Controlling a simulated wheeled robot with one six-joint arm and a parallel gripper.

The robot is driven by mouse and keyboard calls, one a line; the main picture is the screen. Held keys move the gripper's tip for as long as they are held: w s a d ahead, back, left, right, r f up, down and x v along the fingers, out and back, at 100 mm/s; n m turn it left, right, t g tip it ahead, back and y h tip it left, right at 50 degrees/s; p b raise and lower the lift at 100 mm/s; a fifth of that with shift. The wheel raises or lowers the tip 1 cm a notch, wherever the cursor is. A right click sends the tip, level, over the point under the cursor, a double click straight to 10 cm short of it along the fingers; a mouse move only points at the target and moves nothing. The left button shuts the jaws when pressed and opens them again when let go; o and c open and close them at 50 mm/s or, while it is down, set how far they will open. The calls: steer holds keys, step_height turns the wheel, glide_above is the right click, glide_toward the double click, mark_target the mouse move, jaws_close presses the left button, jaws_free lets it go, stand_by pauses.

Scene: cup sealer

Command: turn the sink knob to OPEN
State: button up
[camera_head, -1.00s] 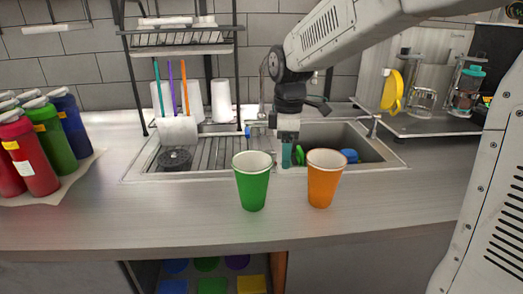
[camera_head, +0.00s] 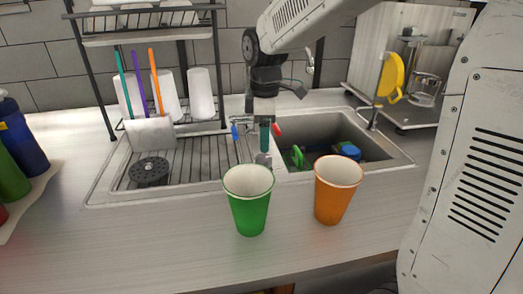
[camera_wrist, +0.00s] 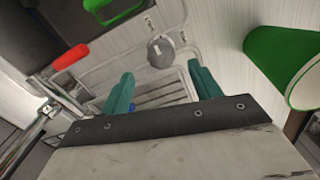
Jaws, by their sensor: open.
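A round grey knob (camera_wrist: 160,50) sits on the sink's rim between the two basins; it shows small below my gripper in the head view (camera_head: 263,160). Any marking on it is too small to read. A red tap handle (camera_head: 277,129) and a blue one (camera_head: 235,132) stand behind; they also show in the wrist view, red (camera_wrist: 70,57) at left and blue (camera_wrist: 132,107) between the fingers. My gripper (camera_wrist: 161,88) points down with teal fingers apart and nothing between them. In the head view my gripper (camera_head: 265,136) hangs over the sink's middle, above the knob.
A green cup (camera_head: 249,207) and an orange cup (camera_head: 334,199) stand on the counter before the sink. The right basin (camera_head: 325,127) holds green and blue items. A drying rack (camera_head: 150,30) stands at the back left. The front counter is mostly clear.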

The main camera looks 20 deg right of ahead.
mark_target(263, 158)
step_height(263, 158, down, 6)
steer(key=shift+a+f, duration=0.15)
steer(key=shift+f, duration=0.1)
steer(key=c, duration=1)
